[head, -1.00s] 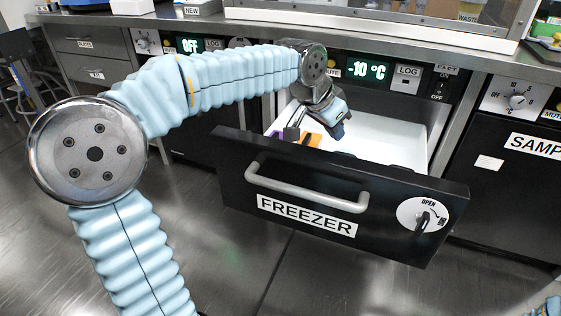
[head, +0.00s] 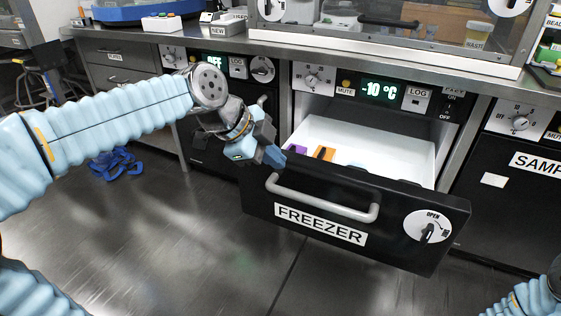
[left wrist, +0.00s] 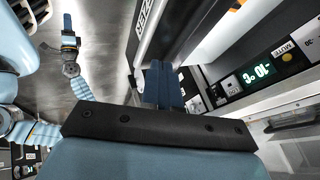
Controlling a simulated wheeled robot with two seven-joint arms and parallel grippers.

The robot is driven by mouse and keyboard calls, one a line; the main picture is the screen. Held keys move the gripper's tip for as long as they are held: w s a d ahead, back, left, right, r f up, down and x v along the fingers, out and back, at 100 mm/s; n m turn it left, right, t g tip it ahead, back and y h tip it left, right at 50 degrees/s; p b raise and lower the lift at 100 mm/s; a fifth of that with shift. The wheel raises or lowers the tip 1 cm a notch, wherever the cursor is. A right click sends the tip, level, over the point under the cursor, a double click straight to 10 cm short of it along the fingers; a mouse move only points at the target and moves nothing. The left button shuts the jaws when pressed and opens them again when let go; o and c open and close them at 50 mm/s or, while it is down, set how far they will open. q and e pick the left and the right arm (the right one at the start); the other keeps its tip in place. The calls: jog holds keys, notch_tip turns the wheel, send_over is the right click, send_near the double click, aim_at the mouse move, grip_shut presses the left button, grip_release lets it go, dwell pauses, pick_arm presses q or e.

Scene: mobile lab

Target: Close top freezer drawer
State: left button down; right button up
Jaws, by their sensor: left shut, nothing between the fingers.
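The freezer drawer (head: 390,205) is pulled out, its white interior showing. Its black front bears a grey bar handle (head: 325,202), a FREEZER label and a round dial (head: 428,227) marked OPEN. My left gripper (head: 275,157) is shut and empty, by the left end of the drawer front near its top edge. I cannot tell whether it touches the front. In the left wrist view its blue fingers (left wrist: 163,85) are together, with part of the label and the handle beyond. My right gripper (left wrist: 68,22) shows small in the left wrist view, its jaws unclear.
A purple item (head: 297,149) and an orange item (head: 323,153) lie inside the drawer at its left. The -10 °C display (head: 380,92) is above it. Blue cables (head: 115,163) lie on the floor at left. The floor before the drawer is clear.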

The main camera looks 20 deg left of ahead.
pick_arm(q)
jog(key=b, duration=0.1)
send_near(315, 176)
notch_tip(315, 176, down, 3)
jog(key=s+d, duration=0.1)
jog(key=s, duration=0.2)
jog(key=w, duration=0.2)
jog(key=w+f, duration=0.1)
jog(key=w, duration=0.1)
jog(key=shift+d, duration=0.4)
jog(key=shift+w, duration=0.55)
pick_arm(e)
jog(key=shift+f, duration=0.35)
pick_arm(q)
jog(key=shift+w, duration=0.1)
pick_arm(e)
jog(key=shift+w, duration=0.1)
